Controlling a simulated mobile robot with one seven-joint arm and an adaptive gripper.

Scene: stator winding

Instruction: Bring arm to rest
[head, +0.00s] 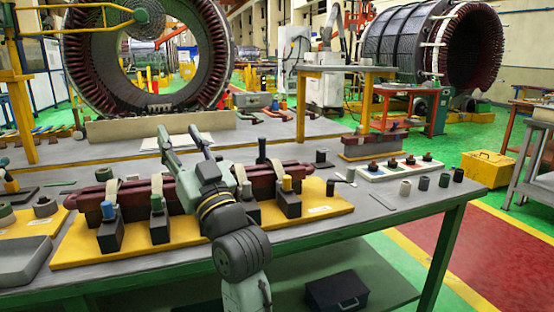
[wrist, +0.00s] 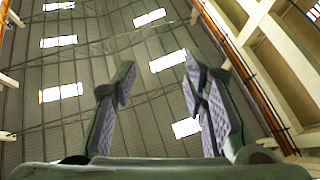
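My gripper (head: 183,142) is raised in front of the workbench in the head view, its two fingers pointing up and apart. In the wrist view my gripper (wrist: 162,95) is open, with nothing between its padded fingers and only the hall ceiling behind them. My arm rises from the bottom of the head view and hides part of the yellow base plate (head: 77,250) and the dark red winding bar (head: 90,199) on it. I cannot tell the gap between my arm and these parts.
The workbench (head: 390,213) carries clamps with blue (head: 108,211) and yellow (head: 287,183) tops, a grey tray (head: 22,262) at left and a white strip (head: 398,168) with small parts at right. A yellow box (head: 489,168) stands on the floor. The bench's front right is mostly clear.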

